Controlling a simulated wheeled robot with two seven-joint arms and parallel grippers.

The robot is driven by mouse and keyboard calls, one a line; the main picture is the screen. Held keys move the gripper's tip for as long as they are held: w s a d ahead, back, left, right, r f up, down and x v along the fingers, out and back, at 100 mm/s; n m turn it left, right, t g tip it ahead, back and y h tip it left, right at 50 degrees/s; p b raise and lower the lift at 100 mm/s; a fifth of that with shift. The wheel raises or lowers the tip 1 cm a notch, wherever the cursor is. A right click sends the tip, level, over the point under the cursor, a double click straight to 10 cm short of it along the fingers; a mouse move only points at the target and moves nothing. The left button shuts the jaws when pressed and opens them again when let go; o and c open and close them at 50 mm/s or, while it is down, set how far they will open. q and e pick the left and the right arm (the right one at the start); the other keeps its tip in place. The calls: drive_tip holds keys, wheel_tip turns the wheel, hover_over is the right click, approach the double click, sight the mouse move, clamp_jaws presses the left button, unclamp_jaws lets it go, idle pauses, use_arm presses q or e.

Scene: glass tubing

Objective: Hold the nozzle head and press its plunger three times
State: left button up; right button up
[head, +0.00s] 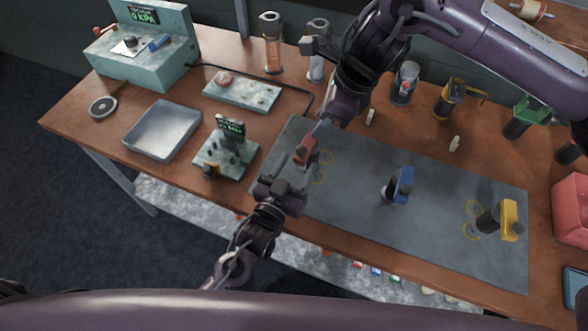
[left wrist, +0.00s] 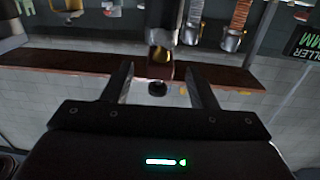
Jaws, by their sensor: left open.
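A small red-topped piece (head: 306,150), perhaps the nozzle head, is at the left end of the grey mat. My right gripper (head: 320,130) reaches down to it from above; its fingers are too small to tell whether they close on it. My left gripper (head: 287,180) is just below and in front of the red piece, empty. The left wrist view, upside down, shows its two fingers apart (left wrist: 160,90), with a small dark round knob (left wrist: 157,88) seen between them, perhaps the plunger. I cannot tell how far beyond the fingertips the knob is.
A blue-topped tool (head: 400,186) and a yellow-topped tool (head: 500,220) stand on the mat (head: 440,235). A small instrument (head: 227,150) and a metal tray (head: 162,130) are left of my left gripper. Glass cylinders (head: 271,45) stand at the back. The mat's middle has free room.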

sight(308, 143)
use_arm(q)
drive_tip(key=x, duration=0.7)
drive_tip(key=shift+f, duration=0.1)
